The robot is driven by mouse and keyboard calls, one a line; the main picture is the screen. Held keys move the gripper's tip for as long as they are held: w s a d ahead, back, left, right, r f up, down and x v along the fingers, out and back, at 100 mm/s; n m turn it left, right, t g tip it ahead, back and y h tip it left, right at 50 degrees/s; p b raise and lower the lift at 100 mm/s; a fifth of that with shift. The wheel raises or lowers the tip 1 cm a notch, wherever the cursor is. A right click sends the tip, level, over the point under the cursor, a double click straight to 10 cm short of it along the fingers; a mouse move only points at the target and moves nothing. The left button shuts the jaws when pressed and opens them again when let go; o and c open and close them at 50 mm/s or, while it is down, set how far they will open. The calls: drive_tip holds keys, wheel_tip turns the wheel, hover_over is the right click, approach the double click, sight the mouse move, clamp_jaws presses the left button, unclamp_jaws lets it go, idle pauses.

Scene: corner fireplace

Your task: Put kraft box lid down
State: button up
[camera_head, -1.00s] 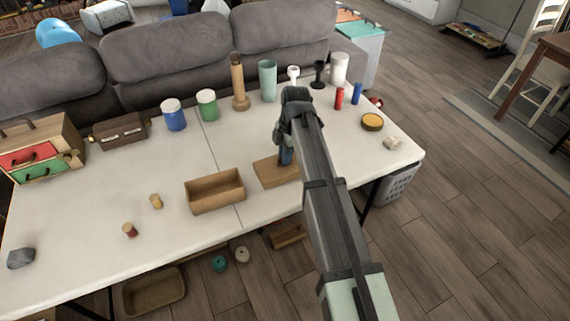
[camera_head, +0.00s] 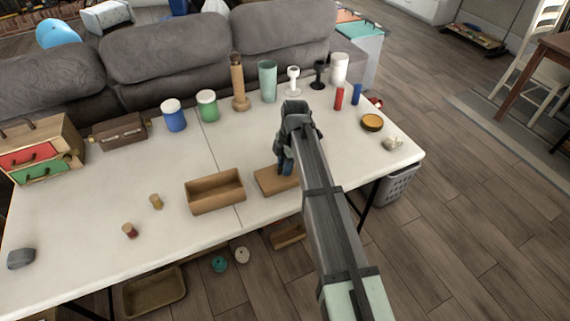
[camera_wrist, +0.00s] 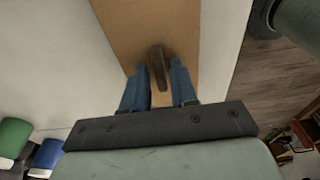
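The kraft box lid (camera_head: 267,182) is a flat brown panel. It lies on the white table near the front edge, just right of the open kraft box (camera_head: 214,204). In the wrist view the lid (camera_wrist: 125,22) shows a dark bar handle (camera_wrist: 158,66) standing in its middle. My gripper (camera_head: 285,170) is over the lid. In the wrist view its two blue fingers (camera_wrist: 158,84) stand either side of the handle, with a visible gap on each side, so it is open. The fingertips are low, close to the lid's top.
Jars, cups and a wooden bottle (camera_head: 239,85) line the table's back edge. Red (camera_head: 339,98) and blue (camera_head: 357,94) cylinders and an orange-topped tin (camera_head: 372,122) stand to the right.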

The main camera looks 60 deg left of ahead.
drive_tip(key=shift+o, duration=0.7)
wheel_tip(320, 180, up, 12)
drive_tip(key=w, duration=0.1)
drive_tip(key=shift+w+r, duration=0.15)
drive_tip(key=shift+w, duration=0.25)
